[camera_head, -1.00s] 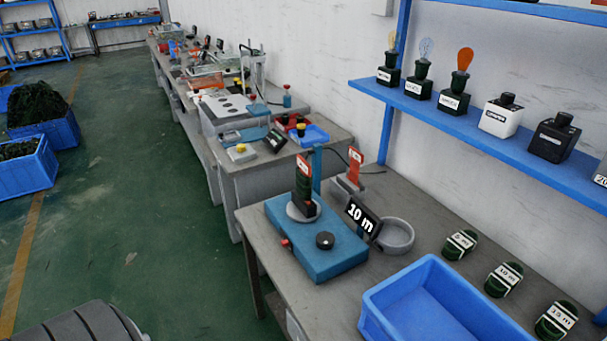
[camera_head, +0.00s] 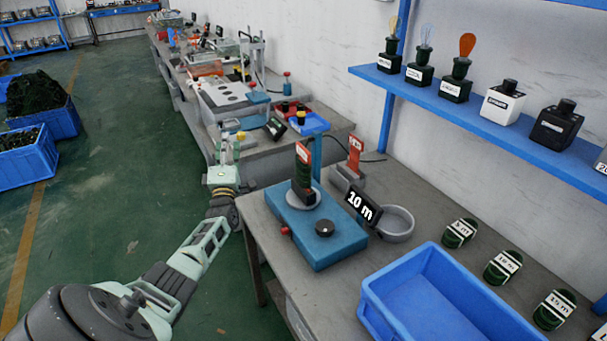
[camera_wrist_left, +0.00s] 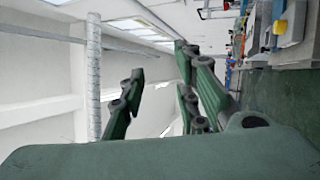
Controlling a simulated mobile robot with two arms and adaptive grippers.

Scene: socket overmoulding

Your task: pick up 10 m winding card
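Several dark green winding cards with white labels lie in a row on the grey table at the right in the head view. The middle one (camera_head: 503,267) is the 10 m card; its label read 10 m more clearly a second ago. The one behind it (camera_head: 460,233) and the one in front (camera_head: 553,309) look alike. My left gripper (camera_head: 228,150) is raised beyond the table's left edge, far from the cards, fingers pointing up. In the left wrist view its fingers (camera_wrist_left: 158,95) are spread and empty. My right gripper is out of view.
A blue bin (camera_head: 430,300) stands left of the cards. Further left are a blue winding device (camera_head: 318,240), a black 10 m sign (camera_head: 362,205) and a grey round dish (camera_head: 396,224). A blue shelf (camera_head: 470,110) with labelled parts overhangs the table's back.

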